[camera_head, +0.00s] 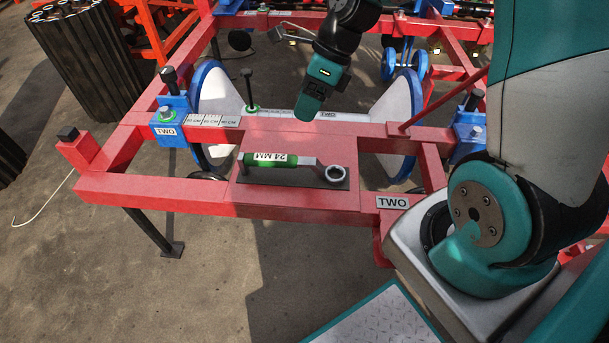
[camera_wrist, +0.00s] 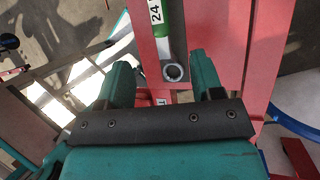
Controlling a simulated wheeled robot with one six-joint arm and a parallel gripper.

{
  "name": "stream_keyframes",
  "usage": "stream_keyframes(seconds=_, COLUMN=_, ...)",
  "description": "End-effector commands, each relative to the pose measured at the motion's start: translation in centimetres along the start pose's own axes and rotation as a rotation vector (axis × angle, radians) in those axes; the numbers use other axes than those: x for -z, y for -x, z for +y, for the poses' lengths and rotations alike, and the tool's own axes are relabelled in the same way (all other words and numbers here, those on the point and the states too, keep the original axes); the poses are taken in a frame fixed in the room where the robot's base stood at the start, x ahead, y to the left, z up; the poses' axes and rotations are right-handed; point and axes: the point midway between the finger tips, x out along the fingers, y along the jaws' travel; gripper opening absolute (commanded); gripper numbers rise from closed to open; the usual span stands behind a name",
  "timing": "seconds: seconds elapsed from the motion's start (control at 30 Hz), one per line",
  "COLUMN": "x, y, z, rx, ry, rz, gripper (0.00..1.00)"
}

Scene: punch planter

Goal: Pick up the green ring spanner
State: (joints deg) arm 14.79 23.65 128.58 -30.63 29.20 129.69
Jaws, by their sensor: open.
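The green ring spanner (camera_head: 280,160) lies on a dark pad (camera_head: 300,179) on the red frame in the head view. It has a green handle with a white "24 MM" label and a metal ring end at the right. In the wrist view the spanner (camera_wrist: 174,73) shows its ring end close to the space between my fingers, with the green handle running to the top edge. My gripper (camera_head: 309,108) is open and empty, above and beyond the spanner in the head view. It also shows in the wrist view (camera_wrist: 164,82). The jaws look apart from the spanner.
The red planter frame (camera_head: 215,197) carries blue clamps marked TWO (camera_head: 172,125) and large discs (camera_head: 219,100) on both sides. An upright black bolt (camera_head: 248,88) stands behind the spanner. A bundle of dark tubes (camera_head: 85,55) stands at the far left. The ground in front is clear.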

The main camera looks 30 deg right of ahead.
Motion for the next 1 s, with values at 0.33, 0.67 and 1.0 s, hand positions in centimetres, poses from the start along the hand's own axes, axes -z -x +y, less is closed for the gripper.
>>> stream_keyframes(seconds=0.33, x=0.1, y=-8.0, z=0.0, rx=-0.003, ry=0.005, rz=0.003, gripper=0.61)
stream_keyframes(seconds=0.67, x=0.1, y=-10.2, z=0.1, rx=0.0, ry=0.005, rz=0.002, gripper=0.61)
stream_keyframes(seconds=1.0, x=0.2, y=-14.7, z=0.3, rx=-0.001, ry=0.006, rz=0.002, gripper=0.61)
